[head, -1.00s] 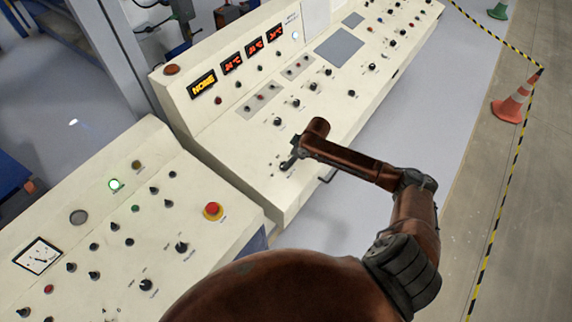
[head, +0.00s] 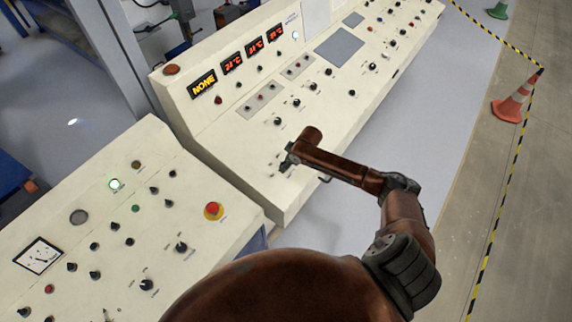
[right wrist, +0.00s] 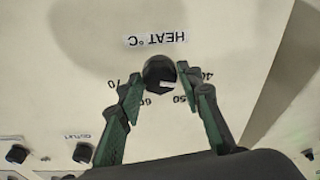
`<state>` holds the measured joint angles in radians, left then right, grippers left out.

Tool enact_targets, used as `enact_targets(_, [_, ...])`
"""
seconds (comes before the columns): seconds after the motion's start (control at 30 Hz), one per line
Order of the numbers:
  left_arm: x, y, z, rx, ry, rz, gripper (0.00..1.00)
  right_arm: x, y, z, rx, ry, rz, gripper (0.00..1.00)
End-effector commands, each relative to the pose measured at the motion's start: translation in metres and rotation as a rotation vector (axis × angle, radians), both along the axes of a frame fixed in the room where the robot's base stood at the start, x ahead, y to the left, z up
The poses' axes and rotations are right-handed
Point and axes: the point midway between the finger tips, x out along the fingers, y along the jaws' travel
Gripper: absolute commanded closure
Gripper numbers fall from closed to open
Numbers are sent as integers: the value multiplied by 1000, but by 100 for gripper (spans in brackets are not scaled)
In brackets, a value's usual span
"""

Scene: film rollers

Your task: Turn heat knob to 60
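The heat knob (right wrist: 159,72) is round and black, under an upside-down "HEAT °C" label in the right wrist view. Numbers 70, 60, 50 and 40 run around it. A small pale mark on the knob lies on the side between 60 and 50. My right gripper (right wrist: 159,76) has its green-padded fingers apart, one on each side of the knob. I cannot tell whether they touch it. In the head view my right gripper (head: 286,162) is low over the near end of the far console and hides the knob. My left gripper is not in view.
The far console (head: 235,155) carries other knobs and lit displays (head: 232,62), one reading NONE. A black outlet knob (right wrist: 83,152) lies nearby in the wrist view. The near console (head: 190,270) has a red emergency button (head: 213,210). A cone (head: 516,97) stands on the floor.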

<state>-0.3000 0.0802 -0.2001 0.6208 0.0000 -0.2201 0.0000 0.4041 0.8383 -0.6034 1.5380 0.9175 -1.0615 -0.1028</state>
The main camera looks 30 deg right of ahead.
Motion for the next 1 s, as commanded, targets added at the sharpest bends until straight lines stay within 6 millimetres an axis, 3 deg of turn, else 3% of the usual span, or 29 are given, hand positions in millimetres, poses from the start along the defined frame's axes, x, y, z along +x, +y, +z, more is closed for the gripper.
enact_targets(0.37, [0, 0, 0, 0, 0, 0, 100, 0, 0, 0, -1, 1, 0, 94])
enact_targets(0.67, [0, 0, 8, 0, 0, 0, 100, -1, 1, 1, 10, 6, -34, 95])
enact_targets(1.0, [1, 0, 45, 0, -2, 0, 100, -2, 3, 4, 58, 27, -247, 95])
